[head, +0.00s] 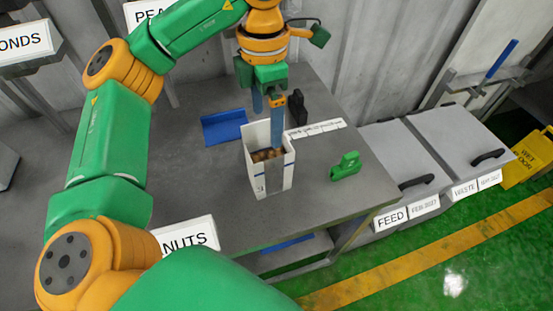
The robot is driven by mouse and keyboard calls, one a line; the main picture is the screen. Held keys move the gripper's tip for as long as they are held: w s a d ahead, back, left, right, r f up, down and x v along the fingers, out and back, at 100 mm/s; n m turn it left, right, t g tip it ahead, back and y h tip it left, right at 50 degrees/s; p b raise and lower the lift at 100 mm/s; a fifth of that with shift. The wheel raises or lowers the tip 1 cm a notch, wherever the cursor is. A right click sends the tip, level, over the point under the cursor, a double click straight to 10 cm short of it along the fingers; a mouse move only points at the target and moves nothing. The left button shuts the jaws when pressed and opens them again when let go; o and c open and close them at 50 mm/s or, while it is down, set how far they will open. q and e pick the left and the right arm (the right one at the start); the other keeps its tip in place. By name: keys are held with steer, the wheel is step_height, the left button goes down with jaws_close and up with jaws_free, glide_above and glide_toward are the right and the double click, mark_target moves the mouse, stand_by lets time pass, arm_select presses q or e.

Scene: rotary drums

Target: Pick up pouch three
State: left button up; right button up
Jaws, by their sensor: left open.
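A white open-topped pouch (282,176) stands upright on the grey table, with brown nut-like pieces inside. A small label is on its front lower left; I cannot read its mark for sure. My left gripper (267,128) points down over the pouch. Its two blue fingers are apart. The nearer finger reaches down at the pouch's opening, in front of or inside its back wall; I cannot tell which. The other finger is farther back, behind the pouch's rim. I cannot tell whether either touches the pouch. My right gripper is not in view.
A blue tray-like piece (224,128) lies behind left of the pouch. A green clip-like object (346,165) lies to its right, and a black object (298,107) stands behind. A white label strip (317,129) lies on the table. FEED (391,217) and WASTE (465,188) bins stand right.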

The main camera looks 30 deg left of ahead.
mark_target(269, 147)
arm_select(q)
steer(key=shift+s+d+f, duration=0.15)
steer(key=shift+s+f, duration=0.05)
steer(key=shift+f, duration=0.75)
steer(key=shift+s+d+f, duration=0.1)
steer(key=shift+s+f, duration=0.05)
steer(key=shift+f, duration=0.2)
steer(key=f, duration=0.2)
steer(key=f+p, duration=0.1)
steer(key=f, duration=0.2)
steer(key=shift+w+f+p, duration=0.3)
steer(key=shift+f, duration=0.05)
steer(key=c, duration=0.5)
jaws_close()
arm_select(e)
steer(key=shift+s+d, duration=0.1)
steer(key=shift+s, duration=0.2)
